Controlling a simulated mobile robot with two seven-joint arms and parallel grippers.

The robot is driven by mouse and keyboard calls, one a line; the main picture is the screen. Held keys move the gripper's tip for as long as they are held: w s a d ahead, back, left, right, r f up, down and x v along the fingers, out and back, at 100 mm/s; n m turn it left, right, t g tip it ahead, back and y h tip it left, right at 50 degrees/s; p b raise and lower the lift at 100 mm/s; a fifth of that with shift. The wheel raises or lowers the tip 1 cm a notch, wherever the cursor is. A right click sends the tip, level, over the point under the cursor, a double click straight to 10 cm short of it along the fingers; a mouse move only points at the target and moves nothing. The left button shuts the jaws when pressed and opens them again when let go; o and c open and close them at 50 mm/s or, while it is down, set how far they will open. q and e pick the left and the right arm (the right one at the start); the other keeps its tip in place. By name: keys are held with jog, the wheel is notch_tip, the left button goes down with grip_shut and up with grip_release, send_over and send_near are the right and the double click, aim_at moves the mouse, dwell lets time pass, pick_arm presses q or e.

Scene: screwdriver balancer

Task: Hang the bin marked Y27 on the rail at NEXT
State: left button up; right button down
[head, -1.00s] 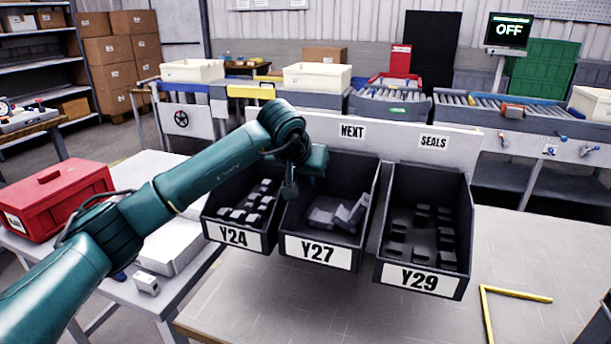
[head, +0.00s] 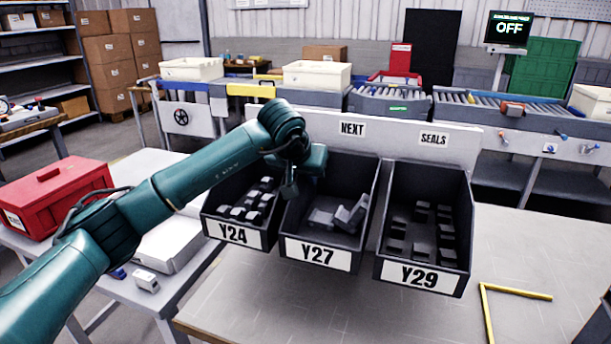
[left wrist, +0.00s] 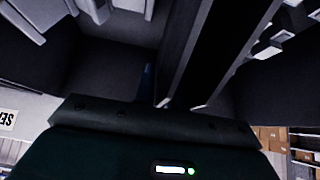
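The bin Y27 (head: 318,254) is a dark open bin with a white label and grey parts inside. It sits between bin Y24 (head: 234,234) and bin Y29 (head: 420,276), its back at the pale rail panel (head: 400,150), below the NEXT sign (head: 352,130). My left gripper (head: 290,190) points down at the back of Y27, on the side by Y24. The left wrist view shows bin walls close in front of the gripper, with parts on both sides. Its fingers are mostly hidden, so I cannot tell whether they grip a wall. My right gripper is not in view.
A SEALS sign (head: 433,140) is on the panel above Y29. A yellow corner marking (head: 515,291) lies on the table (head: 540,250), which is clear at the right. A red toolbox (head: 55,195) stands on the left side table. Roller conveyors run behind the panel.

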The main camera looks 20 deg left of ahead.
pick_arm(q)
jog(key=o, duration=0.3)
jog(key=shift+o, duration=0.2)
jog(key=shift+f, duration=0.1)
jog(key=b+v, duration=0.1)
jog(key=v, duration=1.2)
jog(key=shift+s+r, duration=0.1)
jog(key=shift+r, duration=0.1)
